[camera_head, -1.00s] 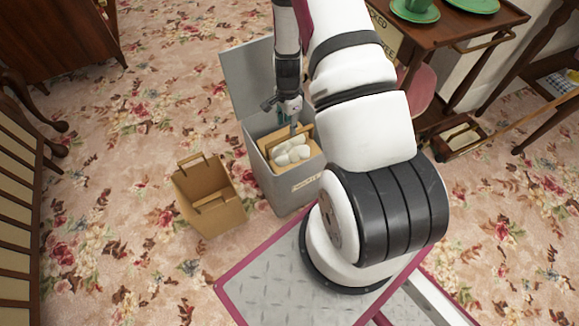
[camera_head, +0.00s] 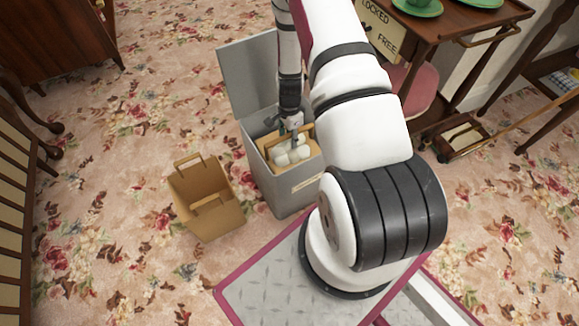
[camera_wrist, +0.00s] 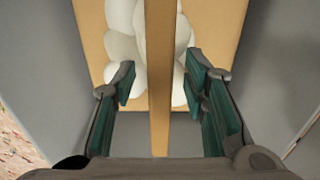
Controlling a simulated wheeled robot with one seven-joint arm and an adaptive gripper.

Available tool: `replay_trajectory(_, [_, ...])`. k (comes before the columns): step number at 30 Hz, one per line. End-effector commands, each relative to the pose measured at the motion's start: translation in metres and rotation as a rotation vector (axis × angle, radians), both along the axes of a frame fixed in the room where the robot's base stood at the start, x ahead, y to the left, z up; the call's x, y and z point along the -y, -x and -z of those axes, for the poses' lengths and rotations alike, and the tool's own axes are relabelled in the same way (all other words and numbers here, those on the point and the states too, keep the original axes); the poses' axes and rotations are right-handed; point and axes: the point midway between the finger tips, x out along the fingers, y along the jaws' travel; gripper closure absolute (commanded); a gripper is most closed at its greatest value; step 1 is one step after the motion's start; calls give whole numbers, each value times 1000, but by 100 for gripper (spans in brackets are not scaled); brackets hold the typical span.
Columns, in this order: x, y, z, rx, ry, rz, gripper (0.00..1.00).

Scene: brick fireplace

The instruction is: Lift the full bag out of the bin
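The grey bin (camera_head: 279,188) stands with its lid (camera_head: 248,75) raised behind it. Inside it is the full bag (camera_head: 275,155), a tan paper bag heaped with white rounded items. My gripper (camera_head: 291,136) points down into the bin's mouth over the bag. In the wrist view, my gripper (camera_wrist: 163,90) is open, its green-padded fingers on either side of the bag's upright tan handle (camera_wrist: 160,75). Gaps show between the handle and both pads. The bag (camera_wrist: 92,35) and white items lie beneath.
An empty-looking tan paper bag (camera_head: 207,200) with handles stands on the carpet left of the bin. Open carpet lies at left.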

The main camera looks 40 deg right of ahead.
Motion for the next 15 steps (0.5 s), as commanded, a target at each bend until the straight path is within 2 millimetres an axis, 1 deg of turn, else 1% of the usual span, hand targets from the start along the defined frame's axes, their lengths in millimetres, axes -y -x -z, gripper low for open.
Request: replay_trajectory(15, [0,0,5,0,0,1,60])
